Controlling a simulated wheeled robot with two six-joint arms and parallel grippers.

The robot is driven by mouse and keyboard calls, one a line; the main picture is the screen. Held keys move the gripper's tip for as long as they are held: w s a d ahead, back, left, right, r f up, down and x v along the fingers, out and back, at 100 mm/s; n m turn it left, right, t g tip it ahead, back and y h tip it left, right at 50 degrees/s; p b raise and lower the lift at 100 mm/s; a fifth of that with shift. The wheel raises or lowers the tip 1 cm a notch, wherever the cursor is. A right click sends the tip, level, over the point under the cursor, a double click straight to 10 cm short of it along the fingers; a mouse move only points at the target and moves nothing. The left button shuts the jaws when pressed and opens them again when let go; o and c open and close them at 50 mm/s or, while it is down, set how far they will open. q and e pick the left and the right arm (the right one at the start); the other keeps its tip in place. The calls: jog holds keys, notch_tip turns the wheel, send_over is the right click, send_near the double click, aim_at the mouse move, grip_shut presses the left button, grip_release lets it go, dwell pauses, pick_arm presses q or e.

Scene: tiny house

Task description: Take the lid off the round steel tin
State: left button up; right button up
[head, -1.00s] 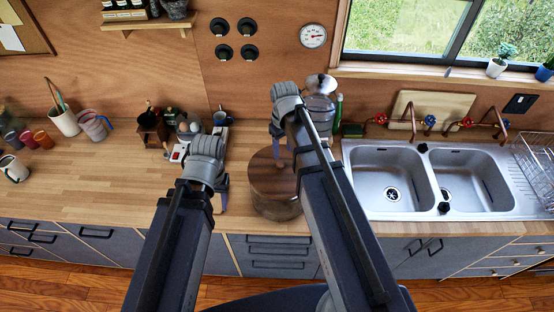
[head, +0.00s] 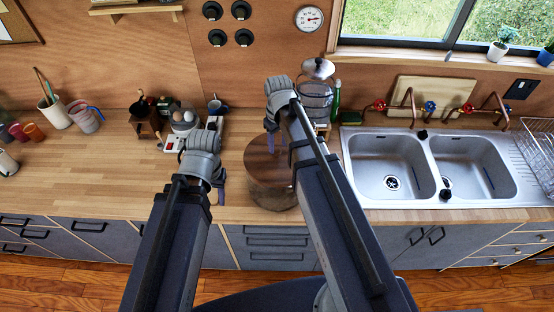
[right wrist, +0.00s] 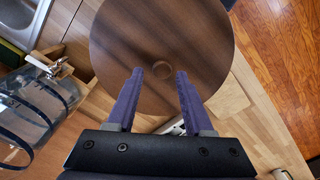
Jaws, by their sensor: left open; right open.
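The round tin (head: 268,192) stands on the counter left of the sink, with brown, wood-toned sides. Its flat round lid (right wrist: 160,28) is on top and has a small round knob (right wrist: 162,69) at its middle. My right gripper (right wrist: 160,75) is open above the lid. In the right wrist view its purple fingertips lie either side of the knob, apart from each other; the height above the lid is unclear. In the head view my right arm partly hides the tin. My left gripper (head: 219,170) is open and empty, left of the tin over the counter.
A clear jar with a metal top (head: 316,95) and a green bottle (head: 335,102) stand behind the tin. The double sink (head: 385,170) is to the right. An egg holder (head: 180,122) and a coffee grinder (head: 147,122) are at the back left.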

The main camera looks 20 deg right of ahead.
aim_at(277, 151)
jog(key=f+b, duration=0.1)
jog(key=f, duration=0.1)
jog(key=f+b, duration=0.1)
jog(key=shift+a+f+b, duration=0.2)
jog(key=shift+f+b, duration=0.15)
jog(key=shift+b, duration=0.05)
jog(key=shift+r, duration=0.1)
jog(key=shift+c, duration=0.4)
grip_shut()
